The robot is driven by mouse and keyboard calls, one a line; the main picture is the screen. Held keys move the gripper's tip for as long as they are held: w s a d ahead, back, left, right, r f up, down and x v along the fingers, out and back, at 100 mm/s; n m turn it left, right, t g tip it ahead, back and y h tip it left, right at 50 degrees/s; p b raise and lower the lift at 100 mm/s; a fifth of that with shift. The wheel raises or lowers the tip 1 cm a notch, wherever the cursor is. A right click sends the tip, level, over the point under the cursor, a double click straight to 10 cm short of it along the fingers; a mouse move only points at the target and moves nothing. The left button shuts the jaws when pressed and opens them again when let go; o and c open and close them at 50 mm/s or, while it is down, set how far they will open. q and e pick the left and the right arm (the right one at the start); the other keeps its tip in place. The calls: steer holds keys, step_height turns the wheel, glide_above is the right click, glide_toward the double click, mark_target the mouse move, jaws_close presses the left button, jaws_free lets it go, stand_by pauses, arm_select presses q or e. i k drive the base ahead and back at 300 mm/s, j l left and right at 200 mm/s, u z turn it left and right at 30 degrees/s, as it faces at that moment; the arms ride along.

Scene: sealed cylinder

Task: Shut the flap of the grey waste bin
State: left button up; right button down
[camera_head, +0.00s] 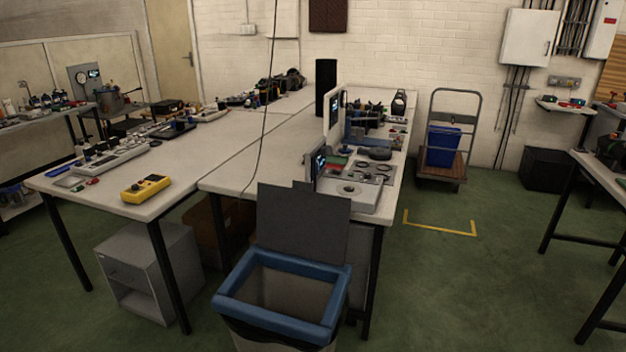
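The grey waste bin (334,298) with a blue rim stands on the floor at the bottom centre, in front of the white workbench. Its dark grey flap (302,222) is open and stands upright at the back of the rim. The opening is uncovered and I see the pale inside wall. The lower part of the bin is cut off by the picture's bottom edge. Neither of my grippers shows in this view.
Two long white tables (230,181) stand behind the bin, with a yellow multimeter (146,187) on the left one. A grey cabinet (150,270) is under it. A trolley with a blue crate (443,146) is farther back. Green floor (470,290) right of the bin is clear.

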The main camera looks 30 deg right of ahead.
mark_target(297, 220)
steer(key=i+l+u, duration=0.1)
steer(key=l, duration=0.55)
steer(key=i+l+u, duration=0.1)
steer(key=l, duration=0.6)
steer(key=i+l+u, duration=0.15)
steer(key=l, duration=0.55)
steer(key=i+l+u, duration=0.1)
steer(key=l, duration=0.6)
